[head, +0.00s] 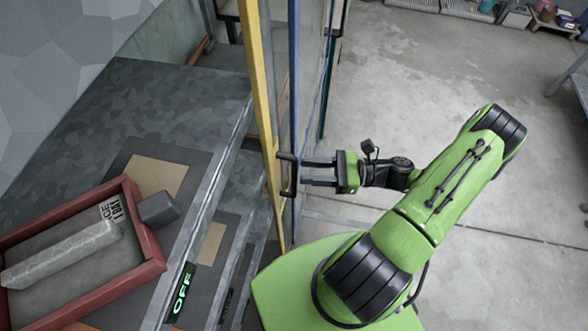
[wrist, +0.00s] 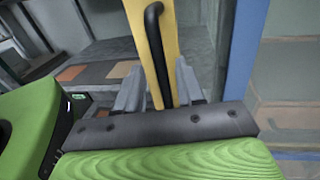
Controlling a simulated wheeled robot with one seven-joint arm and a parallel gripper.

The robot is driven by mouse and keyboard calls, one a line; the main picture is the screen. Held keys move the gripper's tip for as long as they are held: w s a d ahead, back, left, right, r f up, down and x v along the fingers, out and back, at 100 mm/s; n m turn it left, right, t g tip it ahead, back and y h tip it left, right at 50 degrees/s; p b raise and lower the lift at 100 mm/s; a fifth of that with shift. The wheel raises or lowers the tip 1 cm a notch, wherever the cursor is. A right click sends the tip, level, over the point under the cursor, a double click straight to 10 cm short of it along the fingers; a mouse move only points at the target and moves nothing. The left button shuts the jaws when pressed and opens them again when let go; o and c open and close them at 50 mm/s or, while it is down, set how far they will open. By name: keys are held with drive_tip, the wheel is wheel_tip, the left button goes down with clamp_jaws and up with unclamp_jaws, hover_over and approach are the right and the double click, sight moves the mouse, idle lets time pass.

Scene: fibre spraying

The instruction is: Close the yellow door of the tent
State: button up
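The yellow door (head: 262,95) of the tent stands upright, seen nearly edge-on as a narrow yellow frame in the head view; its yellow frame also shows in the wrist view (wrist: 172,45). It has a black bar handle (wrist: 154,45), which also shows in the head view (head: 287,193). My gripper (head: 305,171) is level with the handle and points left at it. In the wrist view the two grey fingers (wrist: 159,92) are spread apart, with the lower part of the handle between them. I cannot tell whether either finger touches it.
A blue-framed glazed panel (head: 293,95) stands just right of the yellow frame. To the left is a grey bench (head: 150,95) with a red-rimmed tray (head: 130,190) holding a grey bar. A green "OFF" sign (head: 181,291) is below. Open concrete floor (head: 420,80) lies to the right.

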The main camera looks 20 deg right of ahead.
sight(295, 171)
drive_tip(key=x, duration=0.4)
drive_tip(key=shift+a, duration=0.15)
clamp_jaws()
